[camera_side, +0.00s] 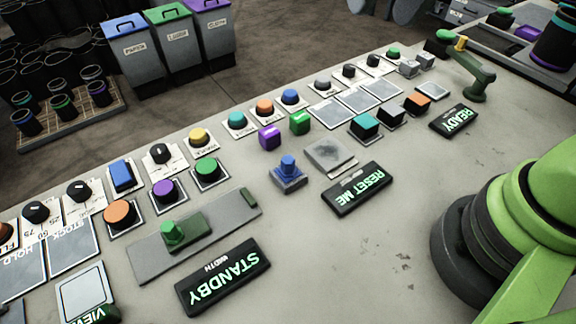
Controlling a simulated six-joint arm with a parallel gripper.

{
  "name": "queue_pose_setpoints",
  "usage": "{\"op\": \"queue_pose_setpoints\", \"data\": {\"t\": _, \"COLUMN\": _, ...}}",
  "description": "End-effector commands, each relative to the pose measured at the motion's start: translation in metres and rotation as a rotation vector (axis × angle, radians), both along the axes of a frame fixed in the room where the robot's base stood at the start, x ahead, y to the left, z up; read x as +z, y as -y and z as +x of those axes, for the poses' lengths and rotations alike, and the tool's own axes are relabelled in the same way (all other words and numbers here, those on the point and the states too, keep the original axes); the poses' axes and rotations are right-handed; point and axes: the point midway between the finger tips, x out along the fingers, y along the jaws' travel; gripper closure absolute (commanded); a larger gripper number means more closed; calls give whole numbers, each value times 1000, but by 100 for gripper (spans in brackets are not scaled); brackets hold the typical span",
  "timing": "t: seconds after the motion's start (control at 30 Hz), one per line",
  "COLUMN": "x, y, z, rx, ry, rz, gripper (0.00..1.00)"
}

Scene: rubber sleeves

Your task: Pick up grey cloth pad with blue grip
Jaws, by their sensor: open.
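My gripper is not in view; only thick green and black parts of my arm show at the right edge.
A slider plate with a green knob (172,235) and a STANDBY sign (223,277) are to the left.

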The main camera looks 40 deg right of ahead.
Motion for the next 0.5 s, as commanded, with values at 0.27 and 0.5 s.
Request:
{"op": "queue_pose_setpoints", "data": {"t": 0.27, "x": -86, "y": -58, "z": 51, "rx": 2, "ry": -205, "rz": -86, "gripper": 47}}
{"op": "queue_pose_setpoints", "data": {"t": 0.5, "x": -145, "y": -87, "z": 60, "rx": -4, "ry": -290, "rz": -150, "gripper": 47}}
